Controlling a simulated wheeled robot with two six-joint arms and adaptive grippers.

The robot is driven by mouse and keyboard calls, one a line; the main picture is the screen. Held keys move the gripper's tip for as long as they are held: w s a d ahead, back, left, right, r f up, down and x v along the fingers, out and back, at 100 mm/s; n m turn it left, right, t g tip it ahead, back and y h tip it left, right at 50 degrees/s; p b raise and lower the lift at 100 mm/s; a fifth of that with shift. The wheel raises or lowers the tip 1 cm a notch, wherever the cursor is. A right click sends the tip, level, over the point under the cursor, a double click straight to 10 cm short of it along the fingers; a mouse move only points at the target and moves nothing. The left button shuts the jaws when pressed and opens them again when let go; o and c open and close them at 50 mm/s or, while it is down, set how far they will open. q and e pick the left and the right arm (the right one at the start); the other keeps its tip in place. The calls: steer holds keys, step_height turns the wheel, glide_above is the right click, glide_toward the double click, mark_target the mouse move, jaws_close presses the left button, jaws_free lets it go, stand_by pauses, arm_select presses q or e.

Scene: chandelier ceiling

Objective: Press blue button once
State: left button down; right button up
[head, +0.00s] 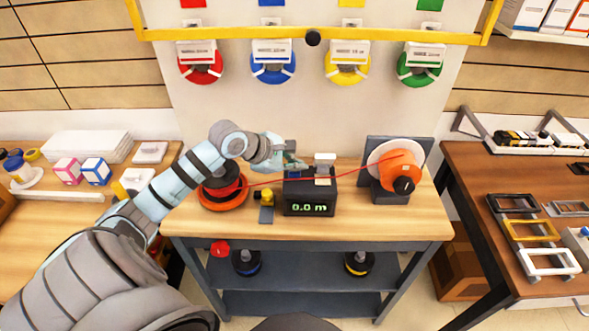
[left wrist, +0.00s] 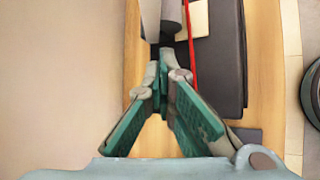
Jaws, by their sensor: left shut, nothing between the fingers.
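A black length meter (head: 309,198) with a green "0.0 m" display stands on the middle table. The blue button cannot be made out clearly; the meter's top is small and partly hidden by my left gripper. My left gripper (head: 296,163) is over the back left of the meter's top, with its fingers shut and empty. In the left wrist view my green fingertips (left wrist: 164,68) meet beside the meter's dark body (left wrist: 222,60). I cannot tell whether they touch anything. My right gripper is not in view.
A red cable (head: 350,172) runs across the meter between a dark reel on an orange base (head: 225,200) and an orange-and-white spool (head: 397,170). A small yellow-and-black part (head: 265,197) lies left of the meter. Bare tabletop (head: 350,222) lies in front.

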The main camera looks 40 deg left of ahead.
mark_target(295, 173)
arm_select(q)
steer(key=shift+r+p, duration=0.5)
steer(key=shift+r, duration=0.45)
step_height(295, 173, up, 5)
steer(key=p, duration=0.3)
stand_by(0.3)
stand_by(0.4)
